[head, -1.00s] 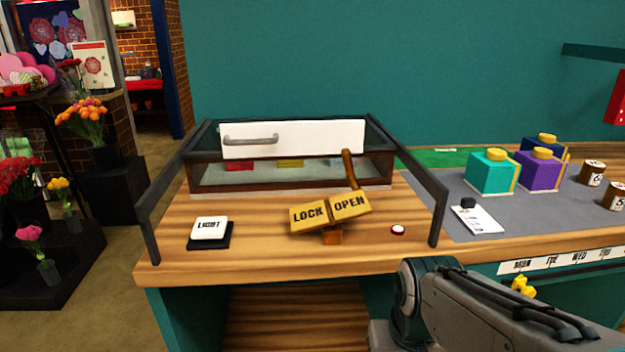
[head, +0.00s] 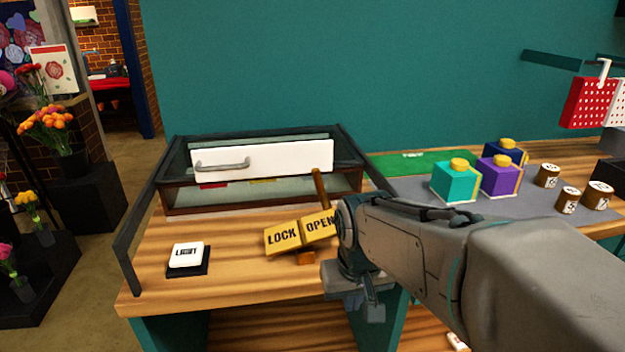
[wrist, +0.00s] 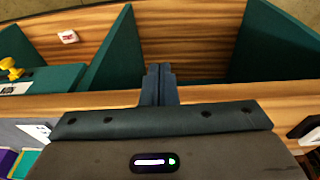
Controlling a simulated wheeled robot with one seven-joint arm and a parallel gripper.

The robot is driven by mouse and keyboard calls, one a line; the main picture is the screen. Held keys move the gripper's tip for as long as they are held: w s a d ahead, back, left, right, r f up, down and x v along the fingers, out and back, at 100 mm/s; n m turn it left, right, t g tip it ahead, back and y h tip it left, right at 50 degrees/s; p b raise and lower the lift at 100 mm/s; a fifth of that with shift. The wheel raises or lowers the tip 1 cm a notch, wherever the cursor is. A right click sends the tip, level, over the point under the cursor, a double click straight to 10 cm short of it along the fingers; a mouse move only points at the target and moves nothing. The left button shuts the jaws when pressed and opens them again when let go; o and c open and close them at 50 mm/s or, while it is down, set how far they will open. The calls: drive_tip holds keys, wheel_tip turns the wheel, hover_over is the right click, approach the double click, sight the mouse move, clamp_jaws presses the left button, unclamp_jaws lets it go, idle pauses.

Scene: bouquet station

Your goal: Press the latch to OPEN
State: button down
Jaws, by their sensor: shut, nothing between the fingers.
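The latch (head: 283,238) is a yellow rocker on a small wooden base, with a LOCK half on the left and an OPEN half on the right. It is tilted: the LOCK half sits lower and the OPEN half is raised. A brown lever (head: 320,188) stands up behind the OPEN half. My gripper (head: 373,312) points down just right of and in front of the latch, apart from it. My arm hides the right edge of the OPEN half. In the wrist view my gripper's fingers (wrist: 160,70) are together and empty, with the latch out of view.
A glass-sided case (head: 262,190) with a white handled front (head: 270,157) stands behind the latch. A white LIGHT button (head: 187,255) is to the left. Dark rails flank the counter (head: 225,285). Teal (head: 455,181) and purple (head: 500,175) boxes stand right.

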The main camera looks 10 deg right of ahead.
drive_tip(key=w+r+p, duration=0.6)
drive_tip(key=r+p, duration=0.1)
drive_tip(key=r, duration=0.3)
drive_tip(key=w+r+t+p, duration=0.1)
drive_tip(key=w+r+p, duration=0.5)
drive_tip(key=r, duration=0.4)
drive_tip(key=shift+a+r+h+p, duration=0.3)
drive_tip(key=shift+a+r+p, duration=0.05)
drive_tip(key=shift+p, duration=0.1)
drive_tip(key=shift+f, duration=0.1)
drive_tip(key=x, duration=0.4)
drive_tip(key=p+x, duration=0.1)
drive_tip(key=x, duration=0.3)
drive_tip(key=p+x, duration=0.1)
drive_tip(key=x, duration=0.3)
drive_tip(key=shift+s+d+f, duration=0.2)
drive_tip(key=shift+s+d, duration=0.05)
drive_tip(key=shift+s, duration=0.05)
drive_tip(key=shift+d+f, duration=0.2)
drive_tip(key=shift+f, duration=0.45)
